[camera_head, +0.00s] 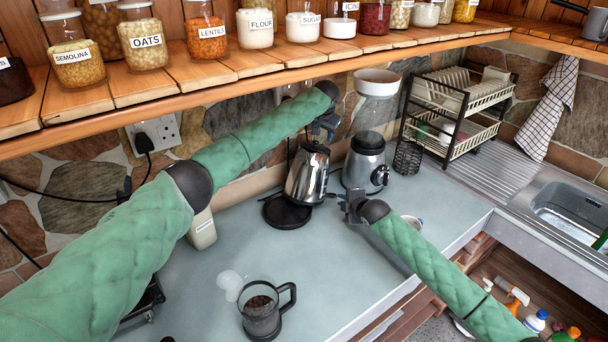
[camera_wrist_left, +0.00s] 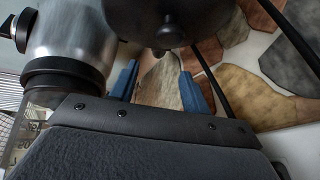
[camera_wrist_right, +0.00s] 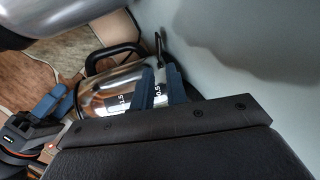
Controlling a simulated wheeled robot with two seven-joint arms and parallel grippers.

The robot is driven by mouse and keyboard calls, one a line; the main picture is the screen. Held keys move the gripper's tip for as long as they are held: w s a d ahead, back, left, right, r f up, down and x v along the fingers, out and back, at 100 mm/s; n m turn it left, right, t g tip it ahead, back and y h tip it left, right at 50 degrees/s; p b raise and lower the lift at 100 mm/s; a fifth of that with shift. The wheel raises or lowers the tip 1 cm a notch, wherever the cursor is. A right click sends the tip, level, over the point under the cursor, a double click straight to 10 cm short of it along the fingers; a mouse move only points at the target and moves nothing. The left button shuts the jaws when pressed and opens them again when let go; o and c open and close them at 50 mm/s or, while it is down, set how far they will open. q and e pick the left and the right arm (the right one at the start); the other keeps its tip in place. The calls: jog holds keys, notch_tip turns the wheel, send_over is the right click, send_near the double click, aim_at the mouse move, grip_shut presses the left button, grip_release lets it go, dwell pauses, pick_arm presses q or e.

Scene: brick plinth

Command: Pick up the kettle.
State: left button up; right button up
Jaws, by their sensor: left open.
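The kettle (camera_head: 308,174) is shiny steel with a black lid and leans to the right by its black round base (camera_head: 287,213); I cannot tell if it touches the base. My left gripper (camera_head: 325,124) is open just above the kettle's top. In the left wrist view its blue fingers (camera_wrist_left: 158,72) stand apart below a dark knobbed shape. My right gripper (camera_head: 347,200) is low at the kettle's right. In the right wrist view its fingers (camera_wrist_right: 159,72) are close together, with the kettle's marked body (camera_wrist_right: 110,97) and black handle (camera_wrist_right: 112,50) beyond; grip contact is unclear.
A blender (camera_head: 367,165) stands close behind at the right, with a dish rack (camera_head: 455,105) and sink (camera_head: 575,210) farther right. A shelf of jars (camera_head: 180,85) hangs above. A French press (camera_head: 262,312) stands at the front. The middle counter is clear.

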aim_at(333, 203)
pick_arm(q)
jog(key=shift+s+r, duration=0.1)
pick_arm(e)
jog(key=shift+s+r, duration=0.1)
pick_arm(q)
jog(key=shift+w+d+f, duration=0.1)
jog(key=shift+w+f, duration=0.1)
jog(key=shift+f, duration=0.15)
pick_arm(e)
jog(key=shift+w+f, duration=0.2)
jog(key=shift+w, duration=0.15)
pick_arm(q)
jog(key=shift+x, duration=3.65)
pick_arm(e)
jog(key=shift+x, duration=3.7)
pick_arm(q)
jog(key=c, duration=0.5)
pick_arm(e)
grip_shut()
pick_arm(q)
grip_shut()
pick_arm(e)
jog(key=shift+f, duration=0.15)
pick_arm(q)
jog(key=shift+r, duration=0.1)
